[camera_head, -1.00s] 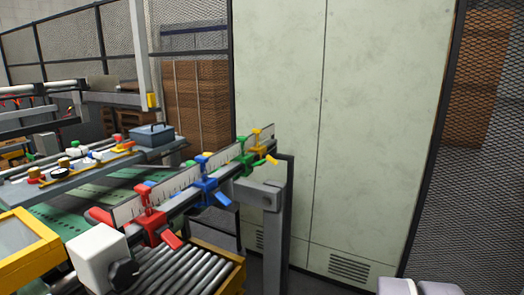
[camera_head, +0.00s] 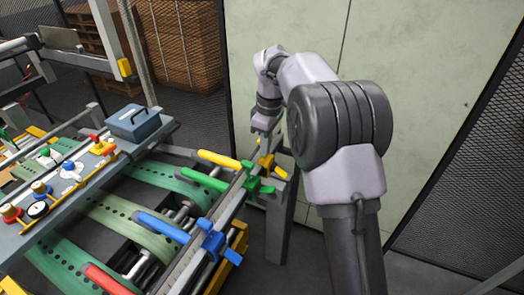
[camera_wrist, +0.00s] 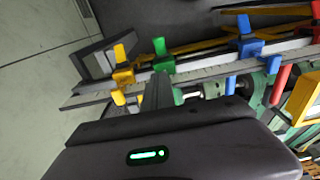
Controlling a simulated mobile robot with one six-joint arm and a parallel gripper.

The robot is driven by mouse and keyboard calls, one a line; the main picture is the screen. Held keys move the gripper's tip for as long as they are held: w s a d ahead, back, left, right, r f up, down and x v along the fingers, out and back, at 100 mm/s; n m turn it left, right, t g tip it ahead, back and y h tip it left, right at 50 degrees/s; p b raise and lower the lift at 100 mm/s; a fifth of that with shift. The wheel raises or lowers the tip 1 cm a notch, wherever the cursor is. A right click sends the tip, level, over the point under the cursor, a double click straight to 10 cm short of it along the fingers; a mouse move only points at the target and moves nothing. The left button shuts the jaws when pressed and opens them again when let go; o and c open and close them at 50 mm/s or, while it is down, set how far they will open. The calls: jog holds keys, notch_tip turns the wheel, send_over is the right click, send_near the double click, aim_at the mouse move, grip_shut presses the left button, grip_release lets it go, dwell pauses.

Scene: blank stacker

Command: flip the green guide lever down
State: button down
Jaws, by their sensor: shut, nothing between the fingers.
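The green guide lever and its clamp (camera_head: 252,188) sit on the slanted rail between the yellow clamp and the blue clamp. A long green handle (camera_head: 205,180) reaches left from the clamp over the belts. In the wrist view the green clamp (camera_wrist: 163,62) stands just beyond my gripper. My gripper (camera_head: 265,126) is above the far end of the rail, close to the yellow and green clamps. In the wrist view its dark fingers (camera_wrist: 157,92) are together and empty, overlapping the rail in front of the green clamp. Whether they touch the lever cannot be told.
The yellow clamp (camera_head: 266,162) is at the rail's far end, and the blue clamp (camera_head: 212,242) is nearer. Red handle (camera_head: 106,280) is at the lower left. A grey post (camera_head: 279,225) supports the rail end. A pale cabinet (camera_head: 420,110) stands behind my arm.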

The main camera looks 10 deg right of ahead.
jog(key=s, duration=0.1)
send_over(269, 188)
jog(key=a, duration=0.2)
jog(key=f, duration=0.9)
jog(key=shift+w+d+f+b, duration=0.2)
jog(key=shift+w+f+b, duration=0.15)
jog(key=shift+w+f, duration=0.05)
jog(key=shift+s+d+f, duration=0.15)
jog(key=shift+d+f, duration=0.1)
jog(key=shift+f, duration=0.35)
jog(key=shift+s+d+f, duration=0.15)
jog(key=shift+d+f, duration=0.1)
jog(key=shift+f, duration=0.35)
jog(key=shift+s+d+f, duration=0.25)
jog(key=shift+d+f, duration=0.05)
jog(key=shift+f, duration=0.3)
jog(key=shift+d+f, duration=0.1)
jog(key=shift+s+d+t+y+b, duration=0.1)
jog(key=shift+t+y+b, duration=0.2)
jog(key=shift+b, duration=0.55)
